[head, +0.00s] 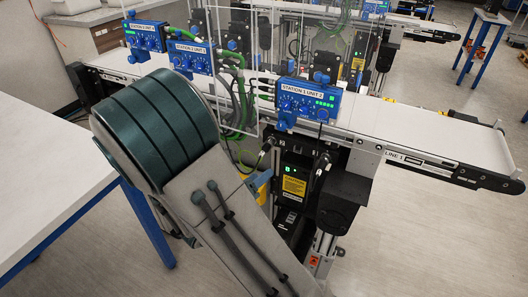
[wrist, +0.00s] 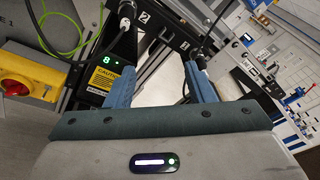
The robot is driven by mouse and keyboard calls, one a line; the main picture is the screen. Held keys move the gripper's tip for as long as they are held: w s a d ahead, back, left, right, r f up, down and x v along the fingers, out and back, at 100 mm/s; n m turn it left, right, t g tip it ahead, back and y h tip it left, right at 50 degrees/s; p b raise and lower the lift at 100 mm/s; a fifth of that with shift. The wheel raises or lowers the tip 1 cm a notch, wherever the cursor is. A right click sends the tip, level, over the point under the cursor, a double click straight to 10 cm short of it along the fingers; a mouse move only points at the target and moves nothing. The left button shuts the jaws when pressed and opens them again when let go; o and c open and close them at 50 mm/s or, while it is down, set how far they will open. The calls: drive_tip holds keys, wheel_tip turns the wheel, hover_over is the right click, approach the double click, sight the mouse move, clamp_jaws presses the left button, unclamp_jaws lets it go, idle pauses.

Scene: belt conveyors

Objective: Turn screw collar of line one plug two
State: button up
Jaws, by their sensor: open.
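The black line 1 drive box (head: 297,178) hangs under the conveyor, with a green light and a yellow caution label. In the wrist view, one cable plug (wrist: 126,12) with a pale collar sits at the top left, beside a plate mark that looks like 2.
A yellow box with a red knob (wrist: 18,84) stands left of my gripper in the wrist view. The belt conveyor (head: 430,130) runs above the drive box. A blue station unit (head: 305,101) is mounted over it. A white table (head: 40,170) stands at the left.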

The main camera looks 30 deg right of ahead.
sight(266, 149)
drive_tip(key=w+a+f+n+t, duration=0.1)
drive_tip(key=w+a+n+t, duration=0.2)
drive_tip(key=n, duration=0.2)
drive_tip(key=shift+y, duration=0.3)
drive_tip(key=x, duration=1.3)
drive_tip(key=shift+w+d, duration=0.25)
drive_tip(key=shift+d, duration=0.05)
drive_tip(key=c, duration=1)
